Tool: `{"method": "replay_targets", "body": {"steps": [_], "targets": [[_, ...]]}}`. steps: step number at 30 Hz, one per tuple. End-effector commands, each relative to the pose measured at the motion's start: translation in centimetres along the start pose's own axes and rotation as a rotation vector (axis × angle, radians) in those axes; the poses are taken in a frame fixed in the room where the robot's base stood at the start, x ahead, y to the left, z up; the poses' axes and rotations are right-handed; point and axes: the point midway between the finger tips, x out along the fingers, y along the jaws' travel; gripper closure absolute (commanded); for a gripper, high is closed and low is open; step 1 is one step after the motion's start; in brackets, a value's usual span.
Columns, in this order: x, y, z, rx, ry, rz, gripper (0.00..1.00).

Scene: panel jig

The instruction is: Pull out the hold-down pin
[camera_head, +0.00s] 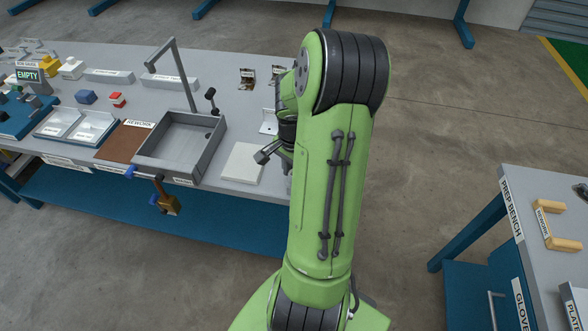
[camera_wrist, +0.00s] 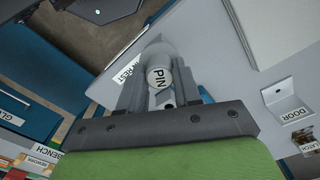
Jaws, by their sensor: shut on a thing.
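The pin sits between the two grey fingers. Its lower part is hidden, so I cannot tell whether it is still in a hole. A label reading PIN REST (camera_wrist: 128,69) lies just left of the fingers on a pale surface. In the head view my green arm hides the pin and most of the gripper.
A door part (camera_wrist: 284,98) and a latch label (camera_wrist: 311,146) are at the right in the wrist view. In the head view the bench holds a grey sink (camera_head: 180,148) with a tall tap and a pale flat plate (camera_head: 243,163). A prep bench (camera_head: 515,215) stands at right.

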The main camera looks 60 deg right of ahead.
Motion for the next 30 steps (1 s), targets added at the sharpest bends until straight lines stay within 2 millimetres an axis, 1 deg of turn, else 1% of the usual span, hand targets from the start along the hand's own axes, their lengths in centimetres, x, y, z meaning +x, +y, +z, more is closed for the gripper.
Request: {"method": "replay_targets", "body": {"steps": [18, 19, 21, 24, 30], "targets": [[1.6, 0.0, 0.0, 0.000, 0.000, 0.000, 1.00], [1.6, 0.0, 0.0, 0.000, 0.000, 0.000, 0.63], [1.5, 0.0, 0.0, 0.000, 0.000, 0.000, 0.52], [1.5, 0.0, 0.0, 0.000, 0.000, 0.000, 0.38], [1.5, 0.0, 0.0, 0.000, 0.000, 0.000, 0.38]]}}
